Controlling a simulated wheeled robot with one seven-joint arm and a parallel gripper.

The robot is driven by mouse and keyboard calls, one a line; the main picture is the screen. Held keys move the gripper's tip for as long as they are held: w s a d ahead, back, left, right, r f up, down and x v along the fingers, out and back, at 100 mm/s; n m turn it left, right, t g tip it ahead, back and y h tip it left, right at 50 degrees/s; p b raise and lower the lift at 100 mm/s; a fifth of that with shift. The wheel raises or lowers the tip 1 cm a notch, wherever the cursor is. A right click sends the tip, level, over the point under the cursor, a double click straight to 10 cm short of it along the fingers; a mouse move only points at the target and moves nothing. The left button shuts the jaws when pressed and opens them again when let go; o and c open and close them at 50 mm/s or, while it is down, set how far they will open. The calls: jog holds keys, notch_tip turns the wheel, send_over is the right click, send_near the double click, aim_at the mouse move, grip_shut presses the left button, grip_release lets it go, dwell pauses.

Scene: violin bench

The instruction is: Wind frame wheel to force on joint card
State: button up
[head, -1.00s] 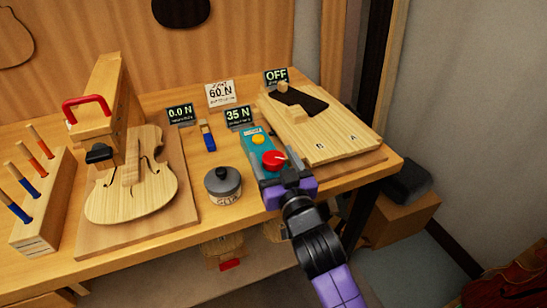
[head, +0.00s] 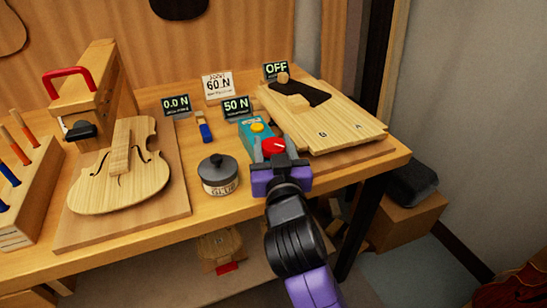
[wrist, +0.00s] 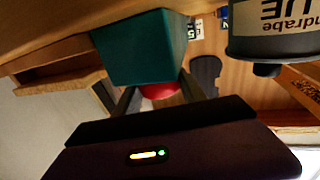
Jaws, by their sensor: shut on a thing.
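The joint card (head: 217,86) stands at the back of the bench and reads 60 N. The red frame wheel (head: 274,146) sits on the front of a teal box (head: 252,130) with a yellow button on top. My gripper (head: 273,156) is shut on the red wheel; a bit of red also shows between the fingers in the wrist view (wrist: 160,90). The display behind the teal box (head: 236,107) reads 50 N. Another display (head: 175,105) reads 0.0 N, and one at the right (head: 275,70) reads OFF.
A glue pot (head: 219,176) stands close left of my gripper. A violin body (head: 120,170) lies on a board under a wooden frame with a red handle (head: 68,85). A wooden plate (head: 320,120) lies to the right. A tool rack (head: 22,190) stands far left.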

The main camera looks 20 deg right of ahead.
jog(key=shift+a+m+h+b, duration=0.15)
jog(key=shift+m+h+b, duration=0.25)
jog(key=shift+h+b, duration=0.25)
jog(key=o, duration=1.4)
jog(key=shift+c, duration=0.2)
jog(key=v, duration=0.7)
jog(key=shift+s+a+r, duration=0.1)
jog(key=shift+s+a, duration=0.05)
jog(key=shift+s, duration=0.25)
